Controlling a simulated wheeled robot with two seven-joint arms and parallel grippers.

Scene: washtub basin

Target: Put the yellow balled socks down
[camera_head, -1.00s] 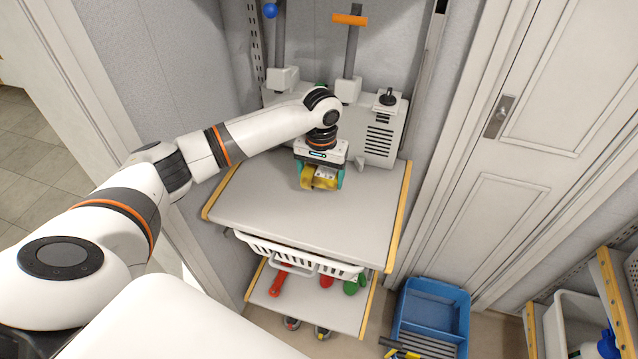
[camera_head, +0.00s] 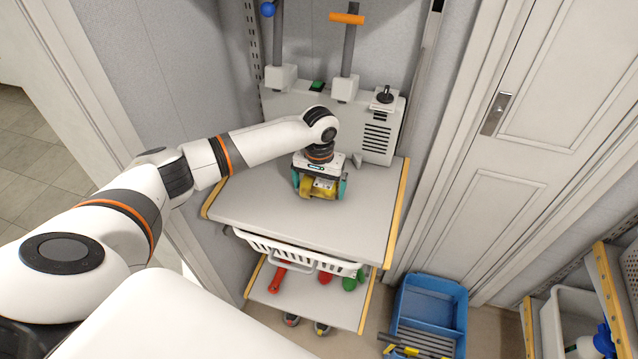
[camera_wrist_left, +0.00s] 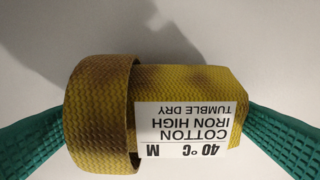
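The yellow balled socks (camera_head: 318,188) are brownish yellow with a white care label and sit between the fingers of my left gripper (camera_head: 319,186), over the grey tabletop (camera_head: 300,222). In the left wrist view the socks (camera_wrist_left: 100,112) fill the middle, their label upside down. The green fingers of the left gripper (camera_wrist_left: 157,135) press against both ends of the socks, so it is shut on them. The socks are at or very near the surface; I cannot tell if they touch it. My right gripper is not in view.
A grey machine (camera_head: 375,135) with levers stands along the back of the table. A white basket (camera_head: 300,255) hangs below the front edge, above a lower shelf with red and green things. A blue tub (camera_head: 428,310) is at the lower right. The table's front is clear.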

